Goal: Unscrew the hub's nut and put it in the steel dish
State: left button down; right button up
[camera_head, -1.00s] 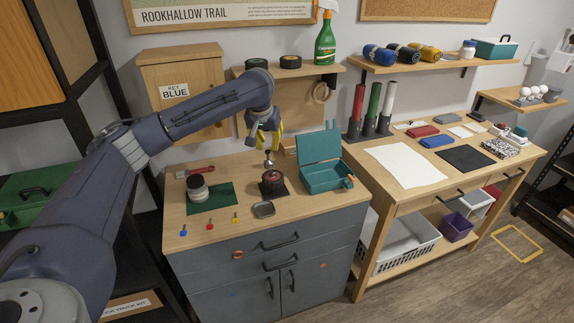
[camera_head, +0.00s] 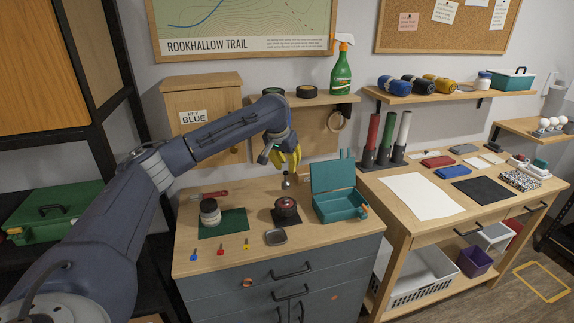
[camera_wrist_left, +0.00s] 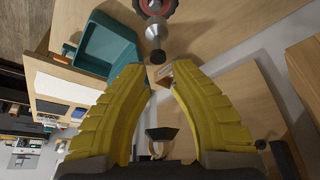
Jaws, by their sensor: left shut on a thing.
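The hub (camera_head: 286,207), round with red and black parts, sits on a small dark pad on the grey cabinet's wooden top. A silver tool (camera_head: 286,182) with a dark end stands upright over its middle; it also shows in the left wrist view (camera_wrist_left: 156,35). My left gripper (camera_head: 287,167), with yellow fingers, points down at the tool's upper end and is shut on it. The hub (camera_wrist_left: 157,7) is cut off at the top of the wrist view. The nut cannot be made out under the tool. The steel dish (camera_head: 276,237), small and grey, lies in front of the hub and looks empty.
An open teal box (camera_head: 340,207) stands right of the hub. A jar (camera_head: 210,212) stands on a green mat (camera_head: 233,222) to the left, with a red-handled tool (camera_head: 209,195) behind. Several small coloured pieces (camera_head: 220,250) lie along the front left.

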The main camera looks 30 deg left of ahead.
aim_at(286, 179)
pick_arm(q)
jog(key=shift+f, duration=0.2)
jog(key=shift+f, duration=1.9)
jog(key=shift+f, duration=1.3)
dwell(0.4)
jog(key=shift+a+n+y, duration=0.1)
jog(key=shift+n+y, duration=0.4)
jog(key=shift+n, duration=0.8)
jog(key=shift+n, duration=0.5)
jog(key=shift+s+a+n+g+y, duration=0.1)
jog(key=shift+n+g+y, duration=0.3)
jog(key=shift+n, duration=0.5)
